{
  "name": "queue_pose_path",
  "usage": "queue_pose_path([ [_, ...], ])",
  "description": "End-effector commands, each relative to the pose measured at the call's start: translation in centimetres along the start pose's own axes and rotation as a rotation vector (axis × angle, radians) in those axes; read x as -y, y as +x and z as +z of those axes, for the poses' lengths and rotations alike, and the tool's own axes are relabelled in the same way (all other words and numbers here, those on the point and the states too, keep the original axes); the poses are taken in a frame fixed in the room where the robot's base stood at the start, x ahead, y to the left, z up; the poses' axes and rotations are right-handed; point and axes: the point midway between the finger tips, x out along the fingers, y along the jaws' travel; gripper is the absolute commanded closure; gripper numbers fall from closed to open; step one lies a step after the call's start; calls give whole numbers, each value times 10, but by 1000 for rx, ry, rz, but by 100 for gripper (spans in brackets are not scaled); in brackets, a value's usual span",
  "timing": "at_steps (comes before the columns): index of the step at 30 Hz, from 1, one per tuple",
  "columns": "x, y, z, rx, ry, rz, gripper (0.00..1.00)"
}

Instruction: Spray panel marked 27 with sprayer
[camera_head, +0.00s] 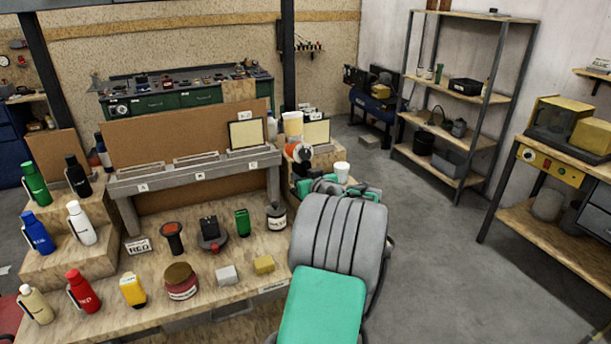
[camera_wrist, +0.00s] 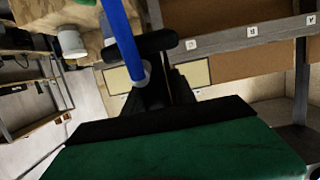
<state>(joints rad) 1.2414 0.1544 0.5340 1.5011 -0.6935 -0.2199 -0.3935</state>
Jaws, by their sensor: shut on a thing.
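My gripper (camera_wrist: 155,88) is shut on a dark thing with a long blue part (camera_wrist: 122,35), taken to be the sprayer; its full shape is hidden. In the head view my arm mostly hides the gripper, beside the bench's right end. A pale framed panel (camera_head: 247,133) stands upright at the slot marked C on the grey rack (camera_head: 200,175). Another pale panel (camera_head: 316,132) stands farther right on a wooden block. The wrist view, upside down, shows a pale panel (camera_wrist: 195,75) behind the gripper, apart from it. No panel number is legible.
Slots A and B have no upright panel. Several coloured bottles stand on wooden steps at left. Jars, a stamp-like tool and small blocks fill the bench (camera_head: 150,265) front. A white cup (camera_head: 341,172) stands near my gripper. Floor (camera_head: 450,270) at right is clear.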

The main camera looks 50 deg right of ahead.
Motion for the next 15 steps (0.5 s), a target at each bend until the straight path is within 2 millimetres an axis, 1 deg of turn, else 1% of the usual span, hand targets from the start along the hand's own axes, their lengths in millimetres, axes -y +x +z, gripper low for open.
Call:
queue_pose_path([
  [1, 7, 2, -4, -8, -5, -2, 82],
  [5, 27, 2, -4, -9, -5, -4, 82],
  [11, 65, 1, -3, -9, -6, -7, 82],
  [12, 76, 2, -3, -9, -7, -9, 82],
  [15, 102, 1, -4, -10, -7, -9, 82],
])
